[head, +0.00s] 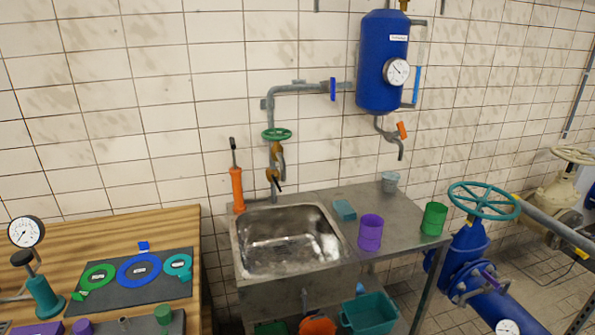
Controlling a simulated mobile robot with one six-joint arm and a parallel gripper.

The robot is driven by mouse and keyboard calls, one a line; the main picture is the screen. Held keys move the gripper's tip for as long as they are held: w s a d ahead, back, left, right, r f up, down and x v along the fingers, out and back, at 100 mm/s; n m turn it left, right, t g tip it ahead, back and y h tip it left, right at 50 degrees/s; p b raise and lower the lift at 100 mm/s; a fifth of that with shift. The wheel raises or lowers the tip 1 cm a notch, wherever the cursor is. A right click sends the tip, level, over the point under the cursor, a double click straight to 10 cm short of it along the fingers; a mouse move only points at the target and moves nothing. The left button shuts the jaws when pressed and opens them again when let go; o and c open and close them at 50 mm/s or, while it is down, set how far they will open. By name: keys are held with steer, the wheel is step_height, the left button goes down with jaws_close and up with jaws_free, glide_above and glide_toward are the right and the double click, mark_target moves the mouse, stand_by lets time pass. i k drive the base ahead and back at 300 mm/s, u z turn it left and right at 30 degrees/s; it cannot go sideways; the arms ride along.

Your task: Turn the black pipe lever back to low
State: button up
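A small black lever (277,186) shows on the brass tap (272,174) low on the grey wall pipe, just behind the sink. It looks tilted downward, but it is too small to tell its exact setting, and no low mark is readable. My gripper is not in view.
A metal sink (236,262) and counter carry a purple cup (370,232), a green cup (434,218) and a teal sponge (344,210). An orange tool (237,189) stands at the sink's back left. A wooden bench (150,222) is left; a blue valve (470,250) is right.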

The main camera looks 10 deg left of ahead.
mark_target(275, 180)
steer(key=u, duration=0.25)
steer(key=i, duration=0.5)
steer(key=z, duration=0.65)
steer(key=k, duration=0.15)
steer(key=u, duration=3.05)
